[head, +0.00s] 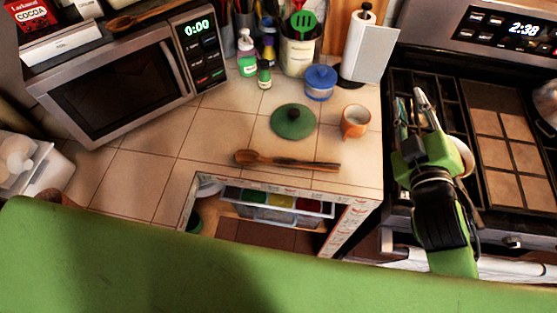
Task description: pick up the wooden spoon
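A wooden spoon (286,161) lies flat on the tiled counter (205,141), close to its front edge. Its bowl points left and its handle points right. A green round lid (293,121) lies just behind it, apart from it. My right gripper (413,103) is over the stove, to the right of the spoon and well clear of it. Its two grey fingers look spread apart, with nothing seen between them. My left gripper does not show.
An orange cup (355,121) and a blue-lidded jar (320,83) stand behind the spoon. A microwave (120,79) is at the left and a paper towel roll (366,49) at the back. The counter left of the spoon is clear.

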